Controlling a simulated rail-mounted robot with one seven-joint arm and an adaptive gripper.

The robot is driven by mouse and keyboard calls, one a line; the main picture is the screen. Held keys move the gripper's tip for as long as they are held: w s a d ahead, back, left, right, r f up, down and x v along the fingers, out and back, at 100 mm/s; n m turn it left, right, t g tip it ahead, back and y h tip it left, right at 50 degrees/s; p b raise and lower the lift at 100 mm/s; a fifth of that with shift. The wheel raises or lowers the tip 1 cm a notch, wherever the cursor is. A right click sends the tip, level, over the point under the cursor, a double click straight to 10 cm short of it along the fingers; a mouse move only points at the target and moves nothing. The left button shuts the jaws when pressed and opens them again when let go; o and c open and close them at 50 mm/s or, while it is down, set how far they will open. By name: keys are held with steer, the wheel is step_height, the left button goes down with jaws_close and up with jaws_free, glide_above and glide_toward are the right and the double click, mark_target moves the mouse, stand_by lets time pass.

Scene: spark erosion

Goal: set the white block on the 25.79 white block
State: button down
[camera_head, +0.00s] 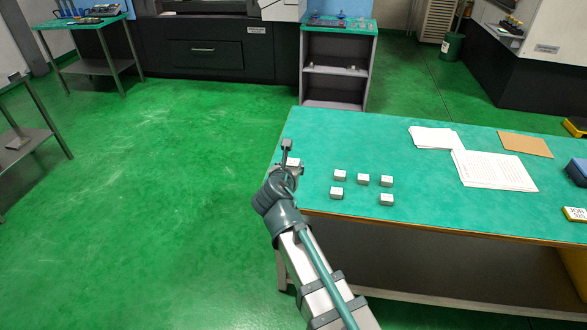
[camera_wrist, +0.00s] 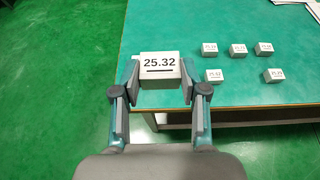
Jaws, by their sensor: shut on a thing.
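My gripper (camera_wrist: 160,80) is shut on a white block marked 25.32 (camera_wrist: 159,66), held by its sides with the label facing up. In the head view my gripper (camera_head: 288,160) is at the table's left end, and the held block (camera_head: 294,162) shows partly behind it. Several similar white blocks stand apart on the table to the right. Their labels are small; the lower-right one (camera_wrist: 273,76) seems to read 25.29 or 25.79, and it also shows in the head view (camera_head: 386,200). The lower-left block (camera_wrist: 214,77) is nearer my gripper.
The other blocks form a back row (camera_head: 363,179) behind the front two. The table top between blocks and papers is clear.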

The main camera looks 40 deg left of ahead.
steer(key=shift+w+a+f+p, duration=0.45)
steer(key=shift+w+a+f, duration=1.15)
steer(key=shift+f, duration=0.55)
steer(key=shift+w+a+f+p, duration=0.5)
steer(key=shift+w+a+f, duration=0.85)
steer(key=shift+a+f, duration=0.65)
steer(key=shift+w+a+f+p, duration=0.45)
steer(key=shift+w+a+f, duration=1.1)
steer(key=shift+f, duration=0.7)
steer(key=shift+s+f, duration=0.1)
steer(key=shift+f, duration=0.1)
steer(key=c, duration=0.6)
jaws_free()
steer(key=shift+r, duration=0.15)
steer(key=shift+s+d+r, duration=0.1)
steer(key=shift+s, duration=0.1)
steer(key=b+v, duration=0.2)
steer(key=v, duration=0.9)
steer(key=shift+s+r, duration=0.2)
